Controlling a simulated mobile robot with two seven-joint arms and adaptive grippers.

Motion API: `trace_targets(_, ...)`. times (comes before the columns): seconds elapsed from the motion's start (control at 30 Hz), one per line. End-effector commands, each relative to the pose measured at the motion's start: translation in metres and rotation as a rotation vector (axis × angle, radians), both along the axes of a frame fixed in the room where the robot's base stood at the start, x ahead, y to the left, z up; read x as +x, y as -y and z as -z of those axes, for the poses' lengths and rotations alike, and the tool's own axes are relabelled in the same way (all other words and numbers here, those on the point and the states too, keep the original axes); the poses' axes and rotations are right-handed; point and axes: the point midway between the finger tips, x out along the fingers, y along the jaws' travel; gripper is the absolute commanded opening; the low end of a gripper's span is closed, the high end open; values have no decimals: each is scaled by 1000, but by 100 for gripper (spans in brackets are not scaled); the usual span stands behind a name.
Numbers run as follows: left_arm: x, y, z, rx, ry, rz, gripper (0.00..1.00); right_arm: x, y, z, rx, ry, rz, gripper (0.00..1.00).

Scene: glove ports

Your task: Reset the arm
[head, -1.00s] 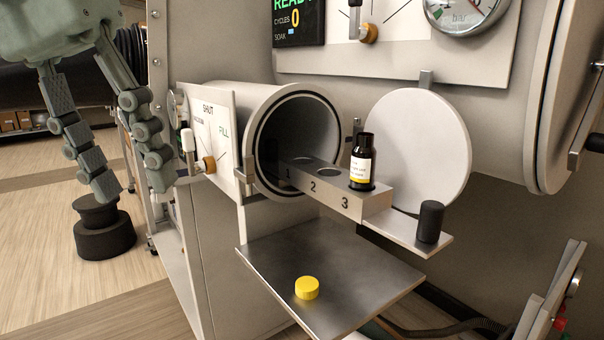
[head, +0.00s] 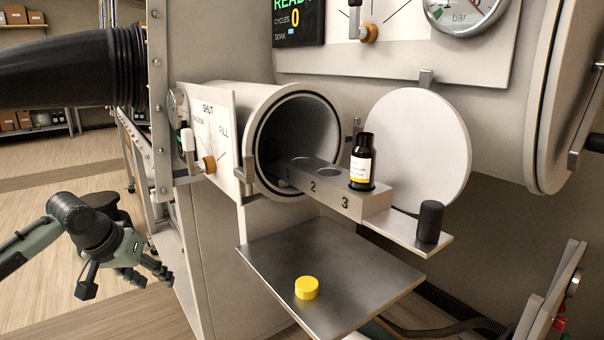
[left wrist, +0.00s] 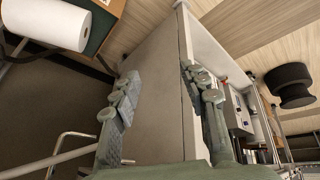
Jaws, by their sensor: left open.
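My left gripper (head: 152,272) is low at the left of the head view, over the floor and left of the cabinet side. It is open and holds nothing. In the left wrist view its two fingers (left wrist: 160,95) stand apart with a pale panel beyond them. A dark bottle with a white and yellow label (head: 361,163) stands upright at position 3 of the numbered tray (head: 335,193), which extends from the open round port (head: 297,135). A yellow cap (head: 307,288) lies on the metal shelf (head: 350,265) below.
The round white door (head: 415,150) stands open right of the port. A lever panel (head: 208,140) is at the port's left. A black glove sleeve (head: 70,68) sticks out at upper left. A white roll (left wrist: 45,22) shows in the left wrist view.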

Motion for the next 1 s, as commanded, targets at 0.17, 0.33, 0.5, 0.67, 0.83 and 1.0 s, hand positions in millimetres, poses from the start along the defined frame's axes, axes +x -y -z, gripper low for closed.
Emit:
trace_targets(0.17, -30, -88, 111, 231, -8, -16, 44, 1, 0, 0, 0, 2, 0, 42)
trace_targets(0.33, -86, -172, 187, 499, -45, 39, 44, 1, 0, -1, 0, 2, 0, 42)
trace_targets(0.5, -142, -234, 227, 716, -103, 130, 44, 1, 0, -1, 0, 2, 0, 42)
trace_targets(0.67, -187, -274, 247, 867, -159, 223, 44, 1, 0, -1, 0, 2, 0, 42)
trace_targets(0.83, -230, -309, 258, 1004, -222, 331, 44, 1, 0, -1, 0, 2, 0, 42)
trace_targets(1.0, -252, -285, 290, 955, -234, 332, 44, 1, 0, 0, 0, 1, 0, 42)
